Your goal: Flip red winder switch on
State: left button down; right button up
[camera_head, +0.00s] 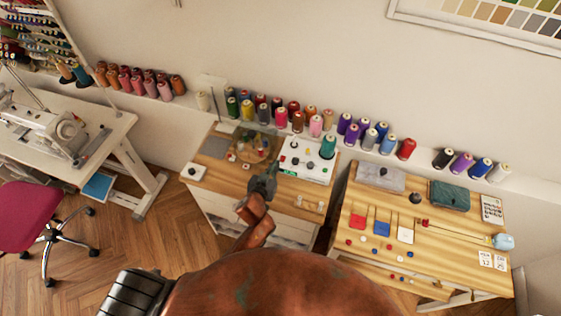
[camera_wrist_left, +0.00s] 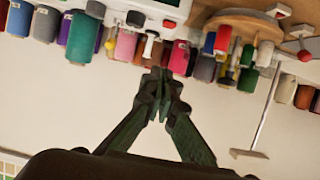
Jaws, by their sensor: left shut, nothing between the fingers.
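The white winder unit (camera_head: 316,172) stands at the right end of the middle table, with small dark and coloured knobs and a teal spool (camera_head: 328,147) on it. The head view is too small to tell its red switch or that switch's position. In the left wrist view a small red knob (camera_wrist_left: 168,23) shows by the white panel (camera_wrist_left: 150,8), beyond my fingertips. My left gripper (camera_head: 266,177) is shut and empty, over the table just left of the winder unit. Its closed fingers also show in the left wrist view (camera_wrist_left: 160,77). My right gripper is out of view.
A round wooden holder (camera_head: 252,150) with small items stands left of the winder. Several thread spools line the wall ledge (camera_head: 215,112) behind. The right table (camera_head: 345,215) holds boxes, coloured squares and buttons. A sewing machine (camera_head: 50,130) stands at the left.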

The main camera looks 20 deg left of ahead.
pick_arm(q)
send_over(281, 165)
jog(key=f, duration=0.3)
jog(key=shift+w+a, duration=0.1)
jog(key=shift+w, duration=0.25)
jog(key=f, duration=0.3)
jog(key=shift+s+b, duration=0.3)
jog(key=shift+b, duration=0.1)
jog(key=shift+s+f, duration=0.1)
jog(key=shift+f, duration=0.4)
